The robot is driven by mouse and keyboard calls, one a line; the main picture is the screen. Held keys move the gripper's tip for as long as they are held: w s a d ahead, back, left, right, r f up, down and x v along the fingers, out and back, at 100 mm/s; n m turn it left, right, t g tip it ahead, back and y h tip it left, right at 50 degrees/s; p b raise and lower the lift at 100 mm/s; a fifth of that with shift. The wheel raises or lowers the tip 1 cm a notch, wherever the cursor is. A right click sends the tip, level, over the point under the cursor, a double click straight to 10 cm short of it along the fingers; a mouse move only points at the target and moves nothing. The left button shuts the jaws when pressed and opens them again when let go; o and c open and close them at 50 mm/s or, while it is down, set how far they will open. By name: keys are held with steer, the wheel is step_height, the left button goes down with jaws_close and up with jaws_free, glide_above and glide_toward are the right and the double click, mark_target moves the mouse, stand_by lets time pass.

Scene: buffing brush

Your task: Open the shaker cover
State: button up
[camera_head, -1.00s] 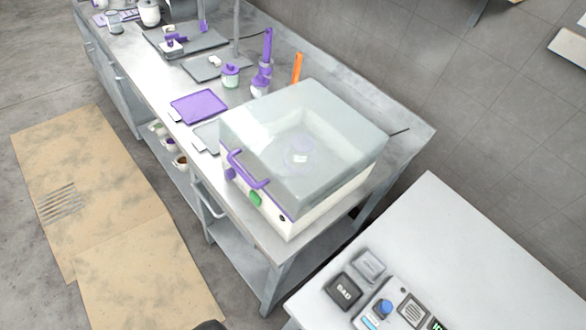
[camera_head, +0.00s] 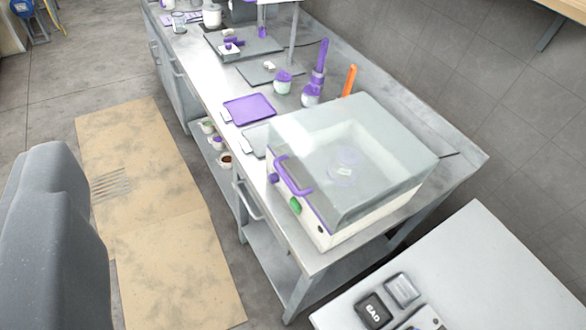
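The shaker (camera_head: 345,240) is a white box with a green button and a purple knob on its front, standing at the near end of the long grey bench. Its clear cover (camera_head: 385,150) is down over it, and a round purple-and-white item shows blurred through it. A purple handle (camera_head: 292,178) runs along the cover's front edge. A dark grey rounded part of my own arm fills the lower left. I cannot make out gripper fingertips, and nothing of mine touches the shaker.
On the bench (camera_head: 222,85) are a purple tray (camera_head: 249,108), a purple-lidded jar (camera_head: 282,83), a purple brush (camera_head: 315,80) and an orange tool (camera_head: 349,80). A white table (camera_head: 470,270) with small devices stands at the lower right. Cardboard (camera_head: 155,200) lies on the floor at left.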

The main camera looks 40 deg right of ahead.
steer(key=shift+o, duration=1.4)
steer(key=shift+w+d+f, duration=0.1)
steer(key=shift+w+f, duration=0.05)
steer(key=shift+w, duration=0.05)
steer(key=w+d+f+g+h+p, duration=0.2)
steer(key=w+d+f+g+h, duration=0.3)
steer(key=w+f, duration=0.45)
steer(key=w+d+f+g+h+p, duration=0.2)
steer(key=w+d+f+g+h, duration=0.35)
steer(key=w+f, duration=0.4)
steer(key=w+f+g+h+p, duration=0.2)
steer(key=f+h, duration=0.1)
steer(key=f, duration=0.6)
steer(key=w+f+g+h+p, duration=0.1)
steer(key=w+f+g+h, duration=0.1)
steer(key=f, duration=0.8)
steer(key=x, duration=1.2)
steer(key=shift+d+p, duration=0.35)
steer(key=shift+d, duration=0.1)
steer(key=shift+r, duration=0.15)
jaws_close()
